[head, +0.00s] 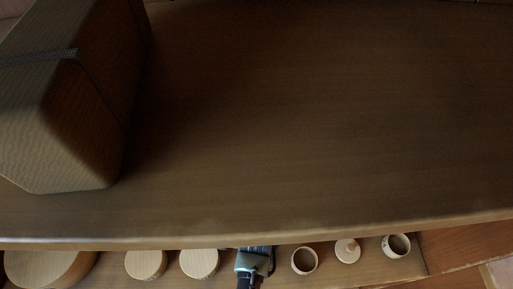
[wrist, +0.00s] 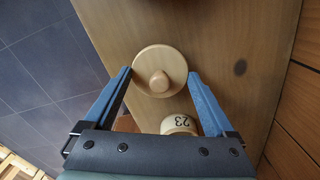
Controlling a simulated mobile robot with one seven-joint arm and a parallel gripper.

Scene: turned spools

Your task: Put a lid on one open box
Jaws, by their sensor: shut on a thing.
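My gripper (wrist: 160,75) has its blue fingers closed on the rim of a pale round lid (wrist: 160,71) with a knob in its middle. In the head view my gripper (head: 255,262) is over the lower wooden surface, and the held lid cannot be made out there. An open box (head: 304,261) stands just right of it. Another open box (head: 396,245) with dark marking is farther right. Between them is a round piece with a knob (head: 347,251). In the wrist view a box marked 23 (wrist: 180,125) is partly hidden by my gripper; whether it is open is unclear.
Two pale round pieces (head: 146,265) (head: 198,263) and a larger round one (head: 50,268) lie left of my gripper. A large brown box-shaped object (head: 60,120) stands on the big upper wooden surface (head: 330,120). The wood beyond the held lid is mostly bare.

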